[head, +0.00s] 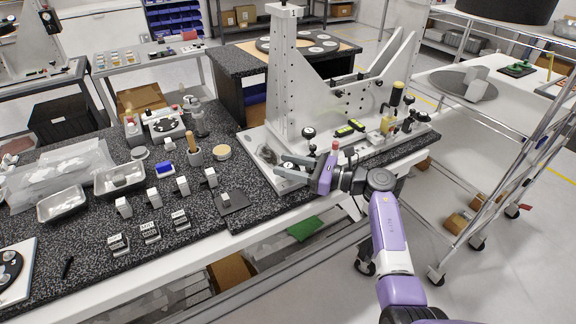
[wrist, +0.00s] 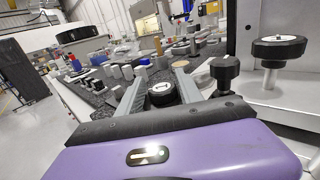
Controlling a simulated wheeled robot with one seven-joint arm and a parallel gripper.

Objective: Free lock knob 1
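My gripper (head: 281,164) reaches in from the right, low over the base of the mirror fixture (head: 285,75). In the wrist view its two grey fingers (wrist: 160,86) stand apart. A round black knob with a pale centre (wrist: 163,93) shows between them, close to both fingers; I cannot tell whether they touch it. Two more black knobs stand right of the fingers in the wrist view: a small one (wrist: 225,70) and a wide one on a metal post (wrist: 278,49). In the head view a black knob (head: 309,132) sits on the fixture behind my gripper. No label shows which knob is number 1.
A brass-coloured upright part (head: 396,98) stands on the fixture's right side. The speckled bench (head: 255,212) to the left holds metal trays (head: 62,204), small blocks and a wooden-handled tool in a cup (head: 194,155). A wire cart (head: 490,160) stands at the right.

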